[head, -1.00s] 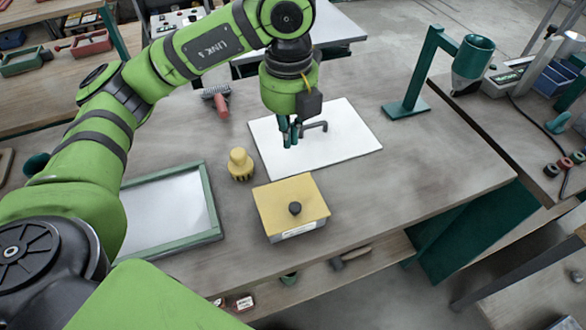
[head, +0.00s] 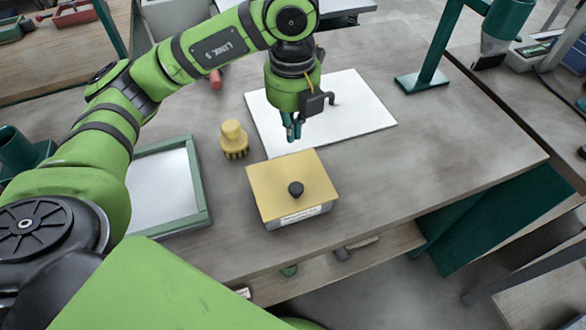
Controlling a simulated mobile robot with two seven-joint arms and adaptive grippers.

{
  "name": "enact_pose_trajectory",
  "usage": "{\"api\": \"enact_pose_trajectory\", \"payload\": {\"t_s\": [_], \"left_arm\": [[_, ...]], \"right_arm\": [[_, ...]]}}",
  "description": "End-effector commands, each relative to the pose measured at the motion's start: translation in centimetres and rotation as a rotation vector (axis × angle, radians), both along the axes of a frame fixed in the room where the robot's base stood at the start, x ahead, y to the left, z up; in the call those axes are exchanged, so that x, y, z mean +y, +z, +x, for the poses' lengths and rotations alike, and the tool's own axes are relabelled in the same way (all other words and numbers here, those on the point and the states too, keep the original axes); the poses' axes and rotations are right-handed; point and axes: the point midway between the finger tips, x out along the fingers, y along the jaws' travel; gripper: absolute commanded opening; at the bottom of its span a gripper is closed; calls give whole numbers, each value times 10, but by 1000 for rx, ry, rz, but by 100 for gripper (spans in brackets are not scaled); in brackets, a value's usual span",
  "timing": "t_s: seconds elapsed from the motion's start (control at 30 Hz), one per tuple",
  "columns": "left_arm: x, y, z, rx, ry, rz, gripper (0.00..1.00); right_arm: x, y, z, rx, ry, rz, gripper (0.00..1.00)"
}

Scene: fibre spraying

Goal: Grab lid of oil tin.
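The oil tin is a low box with a white label (head: 300,215) on its front side, near the front edge of the table. Its flat yellow lid (head: 275,180) is on top and has a round black knob (head: 295,188). My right gripper is not in view.
A yellow brush-like piece (head: 233,139) stands just left of the tin. A green-framed tray (head: 203,190) lies further left. A dark bracket (head: 331,97) is on the white board (head: 365,108). A green stand (head: 420,83) is at the back right. The table right of the tin is clear.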

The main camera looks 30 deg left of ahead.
Motion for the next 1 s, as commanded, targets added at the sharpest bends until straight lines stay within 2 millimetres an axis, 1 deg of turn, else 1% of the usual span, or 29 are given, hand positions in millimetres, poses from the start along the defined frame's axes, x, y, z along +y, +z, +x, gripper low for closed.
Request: {"api": "enact_pose_trajectory", "payload": {"t_s": [0.03, 0.1, 0.33, 0.4, 0.5, 0.6, 0.8, 1.0], "left_arm": [[0, -12, -2, 9, 0, 0, 0], [0, -27, -2, 8, 0, 1, 0], [1, -74, -2, 6, 2, 2, 0], [-7, -68, -13, 3, -5, 1, 0], [-13, -69, -24, 2, -3, 1, 0], [-17, -70, -31, 1, -1, 0, 0], [-20, -72, -35, -1, 1, 0, 0], [-20, -72, -35, 0, 1, 1, 0]], "right_arm": [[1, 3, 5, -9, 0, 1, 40], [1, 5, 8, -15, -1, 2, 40], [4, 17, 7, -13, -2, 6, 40], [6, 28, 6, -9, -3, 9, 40], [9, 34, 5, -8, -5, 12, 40], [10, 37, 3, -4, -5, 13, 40], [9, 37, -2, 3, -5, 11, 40], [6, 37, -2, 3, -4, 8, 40]]}}
